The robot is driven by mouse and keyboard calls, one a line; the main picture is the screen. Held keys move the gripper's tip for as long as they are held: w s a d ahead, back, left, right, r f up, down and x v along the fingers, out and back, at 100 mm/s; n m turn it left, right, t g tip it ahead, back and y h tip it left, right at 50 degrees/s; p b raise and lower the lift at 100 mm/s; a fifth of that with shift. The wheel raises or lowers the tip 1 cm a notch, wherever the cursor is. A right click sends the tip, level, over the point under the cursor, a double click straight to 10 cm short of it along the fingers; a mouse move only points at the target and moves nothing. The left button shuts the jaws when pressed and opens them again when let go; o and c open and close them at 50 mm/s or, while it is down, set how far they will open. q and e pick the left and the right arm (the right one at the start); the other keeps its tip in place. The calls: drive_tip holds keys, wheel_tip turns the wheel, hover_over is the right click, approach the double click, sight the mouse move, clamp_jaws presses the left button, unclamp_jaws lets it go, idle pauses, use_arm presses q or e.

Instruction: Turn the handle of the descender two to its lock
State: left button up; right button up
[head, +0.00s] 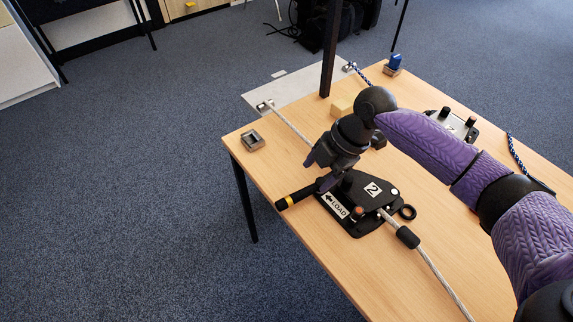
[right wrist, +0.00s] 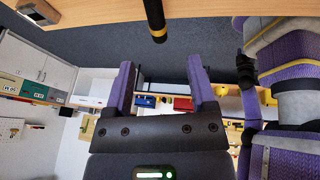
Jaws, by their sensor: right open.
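Descender two is a black plate with a "2" label (head: 372,188) and a white LOAD label with an arrow; it lies on the wooden table. Its black handle (head: 298,195) sticks out to the left, past the table edge, with a yellow band near its tip. The handle's banded end also shows at the top of the right wrist view (right wrist: 155,18). My right gripper (head: 319,171) is open above the left part of the descender, close to the handle. In the right wrist view its purple fingers (right wrist: 160,66) are apart with nothing between them. My left gripper is not in view.
A white rope (head: 428,262) with a black sleeve runs from the descender toward the front. A black ring (head: 407,212) lies beside it. A second metal device (head: 452,124) sits behind my right arm. A small metal block (head: 252,140) stands at the table's left corner. A dark post rises behind.

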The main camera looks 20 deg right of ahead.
sight(296, 196)
drive_tip(key=b+x, duration=0.2)
drive_tip(key=x, duration=0.2)
drive_tip(key=b+x, duration=0.1)
drive_tip(key=x, duration=0.3)
drive_tip(key=shift+w+f+b, duration=0.25)
drive_tip(key=shift+f+b, duration=0.1)
drive_tip(key=shift+b, duration=0.05)
drive_tip(key=shift+a+f, duration=0.25)
drive_tip(key=shift+f, duration=0.1)
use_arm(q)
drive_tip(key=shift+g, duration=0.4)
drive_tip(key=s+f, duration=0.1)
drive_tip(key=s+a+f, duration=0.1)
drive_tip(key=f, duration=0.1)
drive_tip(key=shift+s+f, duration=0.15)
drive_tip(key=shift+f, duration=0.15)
use_arm(e)
drive_tip(key=shift+c, duration=0.7)
drive_tip(key=c, duration=0.7)
clamp_jaws()
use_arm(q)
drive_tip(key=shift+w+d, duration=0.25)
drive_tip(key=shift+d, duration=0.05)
